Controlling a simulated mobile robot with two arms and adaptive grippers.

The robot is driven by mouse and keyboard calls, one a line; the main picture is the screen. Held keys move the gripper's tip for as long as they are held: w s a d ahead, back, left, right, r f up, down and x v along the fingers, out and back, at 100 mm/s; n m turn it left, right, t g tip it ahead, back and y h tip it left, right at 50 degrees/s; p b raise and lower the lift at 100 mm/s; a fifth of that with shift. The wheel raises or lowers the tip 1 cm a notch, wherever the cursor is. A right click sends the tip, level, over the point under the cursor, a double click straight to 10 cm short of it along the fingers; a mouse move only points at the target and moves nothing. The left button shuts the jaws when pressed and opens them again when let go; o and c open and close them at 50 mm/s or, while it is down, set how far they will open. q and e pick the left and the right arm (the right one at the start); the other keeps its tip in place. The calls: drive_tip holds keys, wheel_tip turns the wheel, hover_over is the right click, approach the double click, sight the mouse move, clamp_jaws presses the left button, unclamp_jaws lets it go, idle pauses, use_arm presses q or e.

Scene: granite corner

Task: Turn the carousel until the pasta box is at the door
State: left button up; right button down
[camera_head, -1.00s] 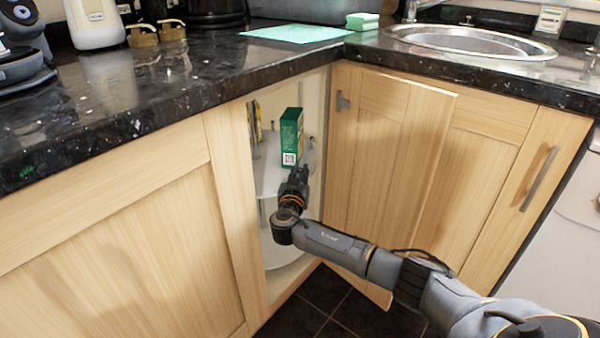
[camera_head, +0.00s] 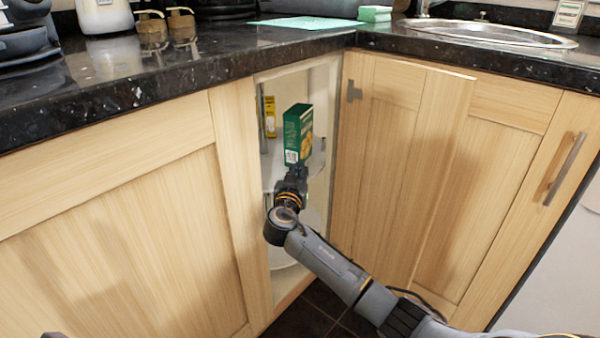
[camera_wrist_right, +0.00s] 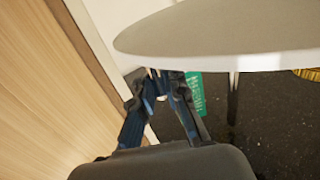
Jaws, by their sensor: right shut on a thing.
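A green box (camera_head: 298,133) with a yellowish picture low on its front stands upright on the carousel's white round shelf (camera_head: 272,183) inside the open corner cabinet. I take it for the pasta box, though its print is too small to read. My right gripper (camera_head: 297,172) reaches in just below and in front of it. In the right wrist view, the gripper (camera_wrist_right: 158,76) has its fingertips at the rim of the carousel shelf (camera_wrist_right: 220,38), shut on it. My left gripper is out of view.
A yellow box (camera_head: 270,116) stands farther left on the carousel. The cabinet door (camera_head: 400,170) is folded open to the right, and a wooden cabinet front (camera_head: 110,240) stands at left. The granite worktop (camera_head: 150,85) overhangs the opening.

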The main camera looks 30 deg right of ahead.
drive_tip(key=shift+s+d+f, duration=0.1)
drive_tip(key=shift+d+f, duration=0.05)
drive_tip(key=c, duration=1.4)
unclamp_jaws()
drive_tip(key=shift+s+d, duration=0.15)
drive_tip(key=shift+s+a, duration=0.1)
drive_tip(key=shift+a, duration=0.1)
drive_tip(key=v, duration=1.1)
drive_tip(key=shift+s+a, duration=0.2)
drive_tip(key=shift+s, duration=0.05)
